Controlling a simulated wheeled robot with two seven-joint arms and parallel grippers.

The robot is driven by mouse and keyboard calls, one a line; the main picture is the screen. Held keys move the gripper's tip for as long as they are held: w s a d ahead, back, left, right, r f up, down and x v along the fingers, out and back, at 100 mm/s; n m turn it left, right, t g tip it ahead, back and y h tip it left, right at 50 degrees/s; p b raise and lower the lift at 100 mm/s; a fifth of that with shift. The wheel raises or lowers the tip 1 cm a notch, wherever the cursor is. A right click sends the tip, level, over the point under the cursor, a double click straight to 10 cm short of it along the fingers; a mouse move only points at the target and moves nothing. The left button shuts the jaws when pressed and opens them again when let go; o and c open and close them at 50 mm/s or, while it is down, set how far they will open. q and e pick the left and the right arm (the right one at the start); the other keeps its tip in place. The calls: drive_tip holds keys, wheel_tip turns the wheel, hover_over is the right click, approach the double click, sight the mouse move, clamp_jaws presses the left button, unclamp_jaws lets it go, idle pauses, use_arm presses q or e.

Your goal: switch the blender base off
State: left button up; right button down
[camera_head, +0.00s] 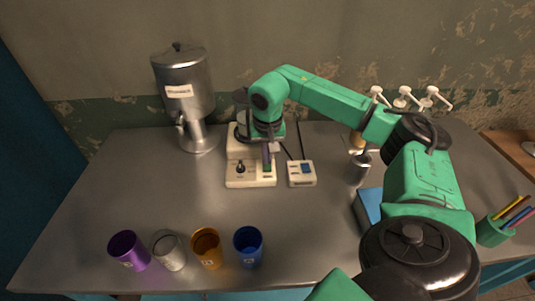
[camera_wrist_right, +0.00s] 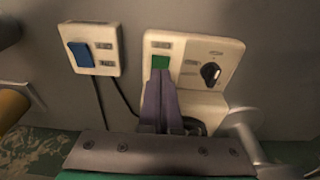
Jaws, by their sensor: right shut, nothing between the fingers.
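The cream blender base (camera_head: 236,181) stands on the table near the middle back, with a black knob (camera_head: 240,168) on its front. In the right wrist view the base (camera_wrist_right: 190,48) shows a green square (camera_wrist_right: 160,62) at left and the black knob (camera_wrist_right: 210,72) at right. My right gripper (camera_head: 267,165) comes down over the right side of the base. Its fingers are shut and empty. In the right wrist view the fingertips (camera_wrist_right: 160,76) are at the lower edge of the green square; I cannot tell if they touch it. My left gripper is not in view.
A small cream box (camera_head: 301,181) with a blue square and a cable stands right of the base. A metal dispenser (camera_head: 184,85) stands behind left. Purple, grey, orange and blue cups (camera_head: 248,247) line the front. The table's left middle is clear.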

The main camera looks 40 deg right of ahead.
sight(267, 169)
drive_tip(key=shift+f+b, duration=0.65)
drive_tip(key=shift+f, duration=0.4)
drive_tip(key=shift+r, duration=0.1)
wheel_tip(267, 169, up, 7)
drive_tip(key=p, duration=0.6)
idle(0.5)
